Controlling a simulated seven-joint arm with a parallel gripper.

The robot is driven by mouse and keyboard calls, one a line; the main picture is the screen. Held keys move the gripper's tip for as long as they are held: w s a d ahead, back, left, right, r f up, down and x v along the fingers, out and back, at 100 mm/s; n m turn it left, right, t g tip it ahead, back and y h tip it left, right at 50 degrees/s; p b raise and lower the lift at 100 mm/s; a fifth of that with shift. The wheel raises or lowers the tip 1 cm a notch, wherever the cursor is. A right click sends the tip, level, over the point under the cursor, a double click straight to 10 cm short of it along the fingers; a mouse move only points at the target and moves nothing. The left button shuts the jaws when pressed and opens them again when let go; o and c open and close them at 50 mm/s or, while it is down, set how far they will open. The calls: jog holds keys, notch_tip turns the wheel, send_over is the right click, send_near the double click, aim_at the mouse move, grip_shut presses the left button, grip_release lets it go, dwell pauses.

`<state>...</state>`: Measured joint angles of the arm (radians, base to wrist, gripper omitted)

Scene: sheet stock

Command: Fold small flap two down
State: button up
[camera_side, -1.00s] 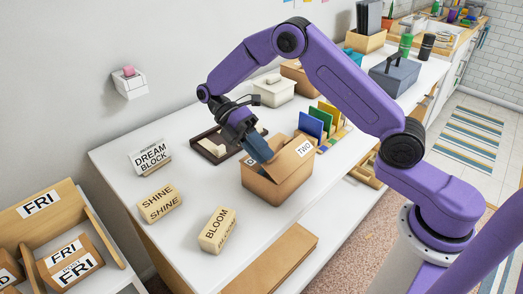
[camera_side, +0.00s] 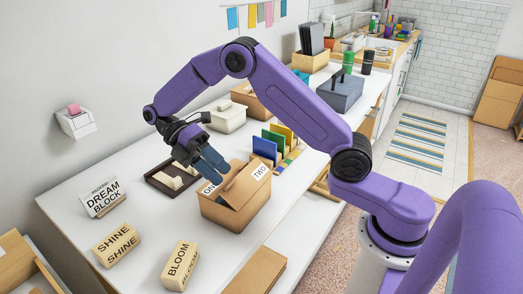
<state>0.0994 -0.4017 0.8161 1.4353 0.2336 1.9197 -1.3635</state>
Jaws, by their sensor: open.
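A brown cardboard box (camera_side: 232,212) stands on the white table with its top partly open. The small flap labelled TWO (camera_side: 260,171) is on its right side, raised and tilted, with its label facing up and outward. A flap labelled ONE (camera_side: 210,187) shows at the left of the box, partly behind my gripper. A larger plain flap (camera_side: 243,186) slopes between them. My gripper (camera_side: 214,164) is open and empty. Its blue-grey fingers are just above the box's left back edge, left of flap TWO. I cannot tell whether they touch the box.
Blocks marked DREAM BLOCK (camera_side: 102,197), SHINE (camera_side: 117,244) and BLOOM (camera_side: 180,265) stand to the left and front. A dark tray (camera_side: 173,178) lies behind my gripper. A rack of coloured sheets (camera_side: 274,148) stands close behind the box's right. The table's front edge is near.

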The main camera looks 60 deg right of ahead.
jog(key=s+d+r, duration=0.3)
jog(key=s+r, duration=0.6)
jog(key=s, duration=0.4)
jog(key=shift+s+d+r, duration=0.2)
jog(key=shift+d+r, duration=0.15)
jog(key=shift+d, duration=0.05)
jog(key=shift+c, duration=0.9)
jog(key=t+y, duration=0.1)
jog(key=t, duration=1.8)
send_near(232, 183)
jog(key=x, duration=0.8)
